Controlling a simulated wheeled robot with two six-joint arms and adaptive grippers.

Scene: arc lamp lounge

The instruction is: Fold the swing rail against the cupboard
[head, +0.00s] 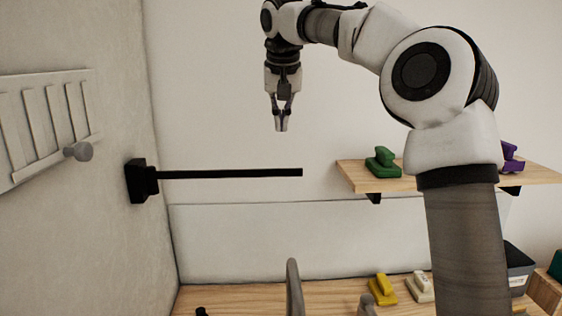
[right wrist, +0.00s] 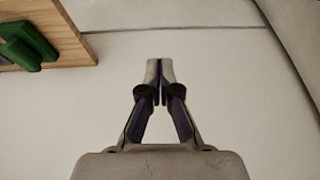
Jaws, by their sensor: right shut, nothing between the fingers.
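The swing rail (head: 235,173) is a thin black bar. It sticks out to the right, about level, from a black bracket (head: 140,181) on the left wall. My right gripper (head: 281,128) is shut and empty, pointing down, and appears above the rail towards its free end. A gap shows between the fingertips and the rail in the head view. The right wrist view shows the shut fingers (right wrist: 160,62) against the pale wall, with no rail in sight. I see no clear cupboard; a pale slatted panel with a round knob (head: 78,152) is on the left wall. My left gripper is not in view.
A wooden shelf (head: 345,172) at right holds a green object (head: 382,163) and a purple one (head: 511,158). Below, a wooden counter (head: 235,297) carries a yellow object (head: 382,290), a cream one (head: 420,288), a grey curved spout (head: 294,285) and a dark bin (head: 518,265).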

